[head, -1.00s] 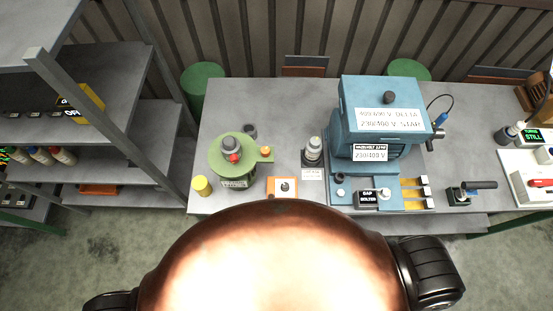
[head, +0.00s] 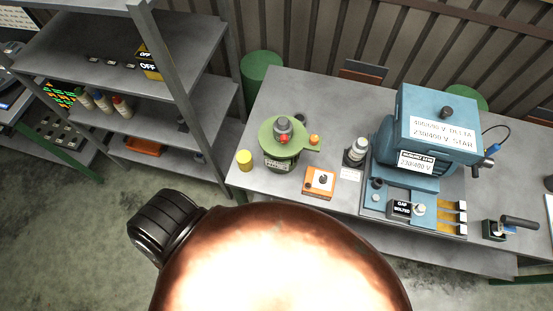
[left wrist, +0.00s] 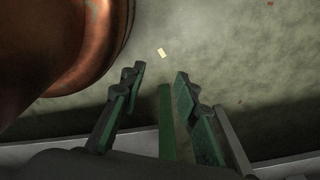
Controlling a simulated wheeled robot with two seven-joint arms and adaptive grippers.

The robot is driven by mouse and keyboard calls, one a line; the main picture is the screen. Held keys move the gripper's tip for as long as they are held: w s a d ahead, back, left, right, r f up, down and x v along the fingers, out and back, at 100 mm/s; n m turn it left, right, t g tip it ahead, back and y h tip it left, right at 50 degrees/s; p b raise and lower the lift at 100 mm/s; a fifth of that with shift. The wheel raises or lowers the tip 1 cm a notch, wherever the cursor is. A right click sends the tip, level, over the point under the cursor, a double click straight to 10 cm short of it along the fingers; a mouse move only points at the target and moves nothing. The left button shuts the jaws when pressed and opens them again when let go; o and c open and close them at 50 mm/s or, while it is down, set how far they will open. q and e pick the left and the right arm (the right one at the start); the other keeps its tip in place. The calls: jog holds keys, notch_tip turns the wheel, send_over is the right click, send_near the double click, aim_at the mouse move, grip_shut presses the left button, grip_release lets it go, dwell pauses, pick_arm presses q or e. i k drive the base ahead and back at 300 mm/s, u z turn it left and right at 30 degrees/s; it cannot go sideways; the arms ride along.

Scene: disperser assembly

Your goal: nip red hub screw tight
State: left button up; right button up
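The red hub screw (head: 283,138) shows as a small red spot on the front of the grey hub (head: 282,125). The hub sits on top of the round green disperser body (head: 268,136), which stands upright on the workbench. Its slot or thread is too small to make out. My left gripper (left wrist: 160,72) shows only in the left wrist view, with its two fingers apart and nothing between them, over the concrete floor. It is away from the screw. My right gripper is in neither view.
A yellow cylinder (head: 244,160) and an orange square block (head: 320,181) stand near the bench's front edge. A blue motor (head: 407,150) fills the bench's right part. Grey shelving (head: 95,60) stands at the left. Open floor (head: 75,220) lies in front of the shelving.

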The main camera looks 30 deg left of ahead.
aim_at(283, 137)
jog(key=k, duration=0.95)
jog(key=u, duration=1.65)
